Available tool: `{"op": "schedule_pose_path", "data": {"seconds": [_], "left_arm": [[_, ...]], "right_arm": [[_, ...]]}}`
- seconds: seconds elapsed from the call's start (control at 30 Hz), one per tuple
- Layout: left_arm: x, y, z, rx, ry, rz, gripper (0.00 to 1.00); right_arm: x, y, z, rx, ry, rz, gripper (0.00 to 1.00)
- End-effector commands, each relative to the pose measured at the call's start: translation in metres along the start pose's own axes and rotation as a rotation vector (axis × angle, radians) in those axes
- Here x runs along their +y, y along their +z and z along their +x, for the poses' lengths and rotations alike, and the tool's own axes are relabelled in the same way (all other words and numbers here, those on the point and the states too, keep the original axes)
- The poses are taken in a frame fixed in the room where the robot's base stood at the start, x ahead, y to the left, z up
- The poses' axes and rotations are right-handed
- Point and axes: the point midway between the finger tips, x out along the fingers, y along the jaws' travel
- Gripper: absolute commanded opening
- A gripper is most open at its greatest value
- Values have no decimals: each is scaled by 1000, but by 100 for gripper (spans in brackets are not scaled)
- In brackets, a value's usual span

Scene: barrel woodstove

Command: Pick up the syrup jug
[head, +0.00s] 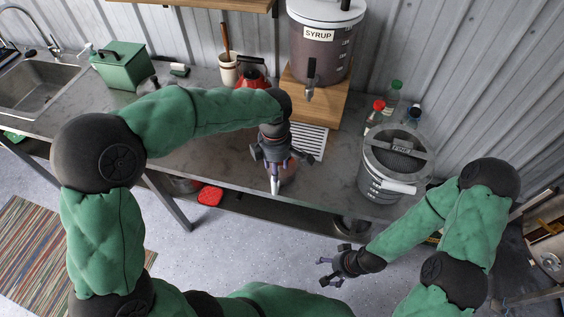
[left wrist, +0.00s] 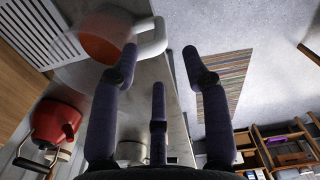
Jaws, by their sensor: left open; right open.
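The syrup jug is a clear jug with red-brown liquid and a white handle. It stands on the grey counter below my left gripper, which hides much of it in the head view; its white handle (head: 275,184) shows there. In the left wrist view the jug (left wrist: 103,45) is at the upper left, its handle in front of the gap between the fingertips. My left gripper (head: 279,158) is open, close to the handle; whether a finger touches it I cannot tell. It also shows in the left wrist view (left wrist: 160,65). My right gripper (head: 335,268) is open and empty, over the floor.
A dispenser labelled SYRUP (head: 321,45) stands on a wooden stand (head: 312,100) behind the jug, with a white slatted grate (head: 310,141) below its tap. A lidded grey pail (head: 385,178) stands right, near bottles. A red kettle (head: 250,79) is behind left. Counter left of the jug is clear.

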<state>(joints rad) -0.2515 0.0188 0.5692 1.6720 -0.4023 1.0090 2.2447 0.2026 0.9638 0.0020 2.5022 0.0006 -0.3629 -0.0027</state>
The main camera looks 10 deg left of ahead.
Motion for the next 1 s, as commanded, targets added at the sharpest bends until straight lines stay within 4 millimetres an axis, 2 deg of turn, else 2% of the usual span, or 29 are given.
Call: {"op": "schedule_pose_path", "data": {"seconds": [0.3, 0.57, 0.9, 1.0], "left_arm": [[0, -1, 43, 4, -3, -8, 47], [1, -2, 56, 2, -2, -7, 47], [7, -6, 98, 2, -3, -6, 47], [7, -6, 104, 1, -2, -5, 47]], "right_arm": [[2, 1, 7, -3, 0, 0, 80], [3, 1, 8, -2, 0, 0, 80], [5, 0, 14, -2, 0, 0, 80], [5, 0, 14, -2, 0, 0, 80]]}}
